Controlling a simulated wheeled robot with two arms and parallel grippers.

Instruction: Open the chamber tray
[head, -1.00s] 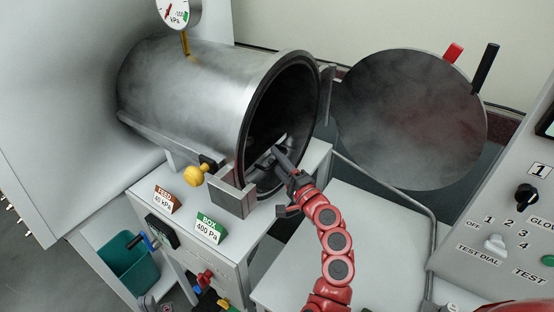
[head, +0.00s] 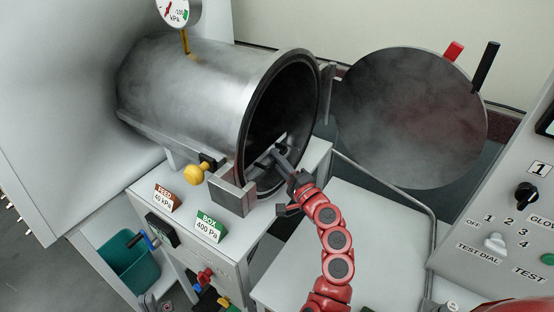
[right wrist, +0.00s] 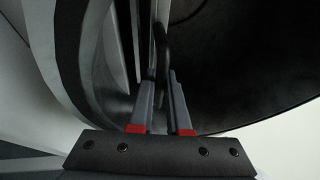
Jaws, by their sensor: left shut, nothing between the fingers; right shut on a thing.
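The steel vacuum chamber (head: 195,85) lies on its side with its dark round mouth open. The chamber tray (right wrist: 120,45) shows as a pale panel low inside the mouth. Its dark curved handle (right wrist: 163,45) runs between the fingers of my right gripper (head: 278,156), which is shut on it at the mouth; the fingers also show in the right wrist view (right wrist: 160,105). The deeper part of the tray is hidden in the dark. My left gripper (head: 152,303) seems to be the grey piece cut off at the bottom left edge, shut and empty, away from the chamber.
The round chamber door (head: 410,118) is swung wide open to the right. A grey latch block (head: 232,195) and a yellow knob (head: 194,175) sit beside the mouth. A pale table top (head: 375,235) in front is clear except for my arm. A control panel (head: 505,215) stands at right.

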